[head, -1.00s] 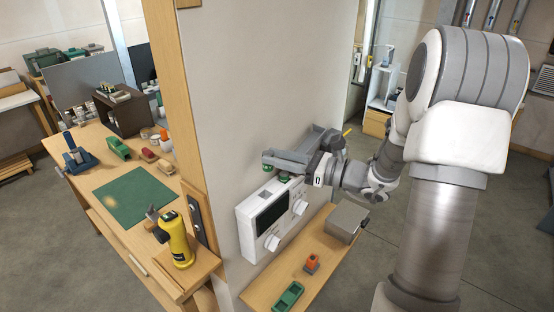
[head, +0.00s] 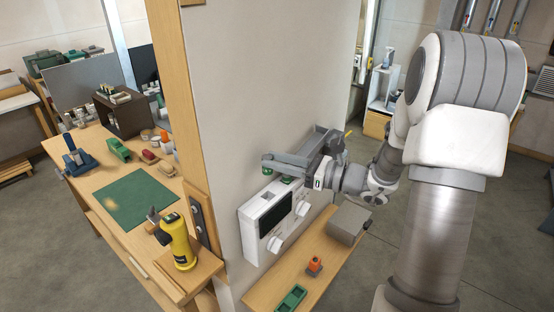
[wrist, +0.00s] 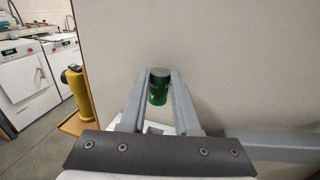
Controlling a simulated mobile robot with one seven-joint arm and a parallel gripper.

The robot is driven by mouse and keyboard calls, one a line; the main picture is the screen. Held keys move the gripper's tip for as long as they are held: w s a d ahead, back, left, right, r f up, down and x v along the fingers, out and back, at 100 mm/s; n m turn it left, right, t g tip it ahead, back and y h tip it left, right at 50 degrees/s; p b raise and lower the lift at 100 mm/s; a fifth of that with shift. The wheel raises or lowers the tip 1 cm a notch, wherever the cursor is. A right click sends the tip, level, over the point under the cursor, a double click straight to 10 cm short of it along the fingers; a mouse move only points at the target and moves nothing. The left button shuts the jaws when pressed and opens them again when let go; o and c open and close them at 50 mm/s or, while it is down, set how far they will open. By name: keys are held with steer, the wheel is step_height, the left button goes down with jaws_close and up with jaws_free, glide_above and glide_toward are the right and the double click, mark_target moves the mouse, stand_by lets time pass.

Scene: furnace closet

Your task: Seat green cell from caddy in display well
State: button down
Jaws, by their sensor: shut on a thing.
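My gripper (head: 272,162) is at the wall, just above the white display unit (head: 254,214) with its dark screen and knobs. It is shut on a green cell (wrist: 158,92) with a dark grey top, upright between the fingertips in the wrist view. The cell also shows as green under the fingertips in the head view (head: 267,171). A second green patch (head: 288,180) shows at the unit's top edge; I cannot tell what it is. The green caddy (head: 279,307) lies on the shelf below.
The wooden shelf (head: 262,291) also holds an orange-topped object (head: 314,265) and a grey box (head: 348,222). The wall (head: 245,90) stands close behind the fingers. A workbench with a green mat (head: 134,199) and a yellow tool (head: 176,242) is to the left.

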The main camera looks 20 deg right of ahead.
steer(key=shift+f+b, duration=2.15)
steer(key=shift+f, duration=1)
steer(key=shift+f+b, duration=1.4)
steer(key=shift+f, duration=0.5)
steer(key=c, duration=0.6)
jaws_free()
steer(key=shift+o, duration=0.2)
steer(key=v, duration=0.8)
steer(key=shift+p, duration=0.3)
